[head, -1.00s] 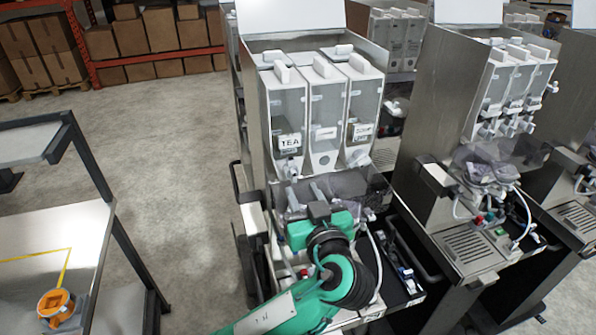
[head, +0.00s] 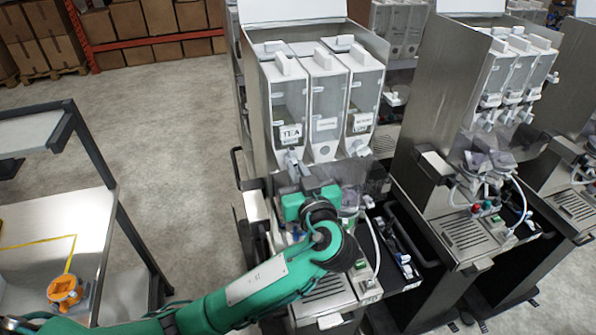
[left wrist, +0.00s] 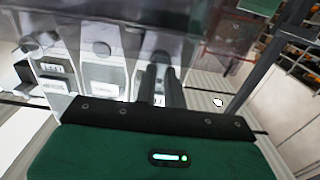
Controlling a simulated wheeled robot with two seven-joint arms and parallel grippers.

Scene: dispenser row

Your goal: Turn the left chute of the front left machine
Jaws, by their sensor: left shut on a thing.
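The front left machine (head: 258,120) holds three tall canisters side by side. The left canister (head: 290,105) has a TEA label. The gripper has come up from below and is shut on this chute. In the left wrist view the two dark fingers (left wrist: 161,72) reach close together to the chute and cover most of it. The other two canisters stand beside it in that view. My right gripper is not in view.
A second machine (head: 430,110) stands to the right, with a tray of small parts (head: 400,250) between the two. A shelf frame (head: 105,165) with an orange object (head: 65,290) is at the left. The floor (head: 170,130) between is clear.

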